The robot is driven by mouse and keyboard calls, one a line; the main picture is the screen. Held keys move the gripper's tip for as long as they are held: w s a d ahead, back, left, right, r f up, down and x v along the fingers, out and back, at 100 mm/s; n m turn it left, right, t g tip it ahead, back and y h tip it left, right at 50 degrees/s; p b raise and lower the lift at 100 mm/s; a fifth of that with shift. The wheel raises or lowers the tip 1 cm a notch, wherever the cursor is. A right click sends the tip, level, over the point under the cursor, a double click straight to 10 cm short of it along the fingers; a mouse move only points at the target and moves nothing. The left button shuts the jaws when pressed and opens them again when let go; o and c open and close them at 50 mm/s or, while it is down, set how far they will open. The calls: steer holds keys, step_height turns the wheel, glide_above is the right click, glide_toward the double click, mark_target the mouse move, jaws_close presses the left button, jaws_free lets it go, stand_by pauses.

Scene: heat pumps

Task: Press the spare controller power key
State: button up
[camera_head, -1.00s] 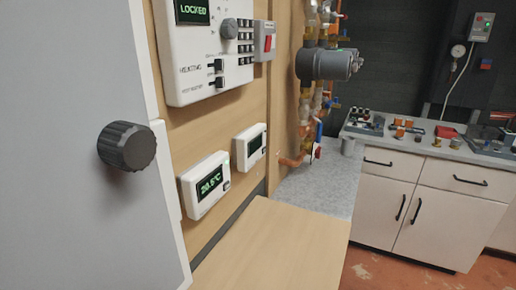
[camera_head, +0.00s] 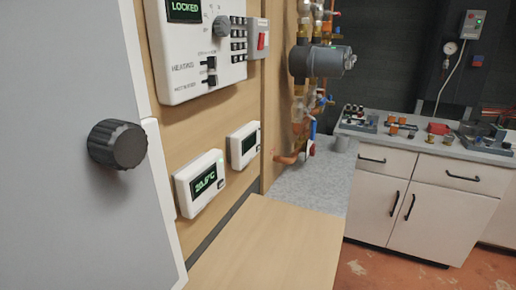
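Two small white controllers are mounted on the wooden panel. The nearer controller (camera_head: 200,184) has a lit green display reading about 20.5°C. The farther controller (camera_head: 244,144) has a dark display with a small green light at its upper right corner. Which of the two is the spare one I cannot tell, and their keys are too small to make out clearly. Above them is a larger white control panel (camera_head: 194,62) showing "LOCKED", with a dial, a keypad and two black switches. My gripper is not in view.
A grey door with a dark round knob (camera_head: 117,144) fills the left side. A wooden surface (camera_head: 262,246) lies below the controllers. A red switch (camera_head: 261,40), a grey pump (camera_head: 322,61) and pipes stand beyond. A cluttered counter with white cabinets (camera_head: 430,200) is at the right.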

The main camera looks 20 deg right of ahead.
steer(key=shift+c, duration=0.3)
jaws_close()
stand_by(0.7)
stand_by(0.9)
